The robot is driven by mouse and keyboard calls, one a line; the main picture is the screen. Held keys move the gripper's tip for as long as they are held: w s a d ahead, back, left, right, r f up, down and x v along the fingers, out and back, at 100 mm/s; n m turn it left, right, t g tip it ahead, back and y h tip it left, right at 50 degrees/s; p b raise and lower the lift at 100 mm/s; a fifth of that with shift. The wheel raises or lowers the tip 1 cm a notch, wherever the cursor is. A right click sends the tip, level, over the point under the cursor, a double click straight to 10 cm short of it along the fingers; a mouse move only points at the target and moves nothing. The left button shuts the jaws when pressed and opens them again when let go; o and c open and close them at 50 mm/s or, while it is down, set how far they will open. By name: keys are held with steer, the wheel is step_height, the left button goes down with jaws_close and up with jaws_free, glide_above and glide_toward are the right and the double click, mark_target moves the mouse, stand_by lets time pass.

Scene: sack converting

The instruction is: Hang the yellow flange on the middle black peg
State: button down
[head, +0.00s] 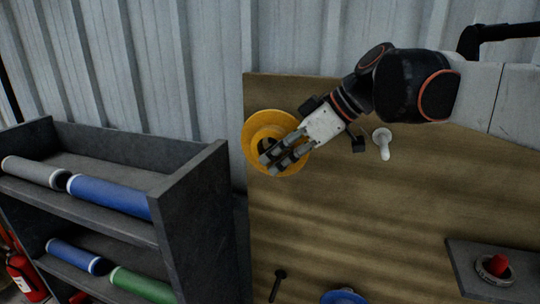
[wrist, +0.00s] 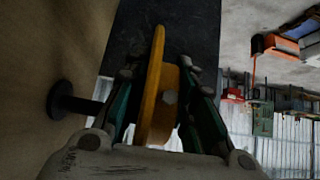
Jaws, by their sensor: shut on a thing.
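The yellow flange (head: 255,128) is a round disc with a raised hub, at the upper left of the wooden board (head: 410,215) in the head view. My gripper (head: 276,152) is shut on it. In the wrist view the flange (wrist: 152,90) stands edge-on between my fingers (wrist: 160,105), its disc towards the board. A black peg (wrist: 75,104) sticks out of the board at left, pointing towards the flange. Its tip is hidden behind a finger, so I cannot tell whether it enters the flange. Another black peg (head: 278,284) shows low on the board in the head view.
A white peg (head: 382,141) is right of my gripper. A blue flange (head: 343,297) is at the bottom edge. A small shelf (head: 505,264) with a red-centred ring (head: 494,267) is at lower right. A grey rack (head: 185,200) with rolls stands left.

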steer(key=w+p, duration=0.1)
steer(key=w, duration=0.1)
steer(key=w+d+p, duration=0.1)
steer(key=shift+w+d+r, duration=0.2)
steer(key=shift+w, duration=0.15)
steer(key=shift+f, duration=0.25)
steer(key=c, duration=1.3)
jaws_free()
steer(key=shift+s, duration=0.1)
steer(key=shift+d, duration=0.1)
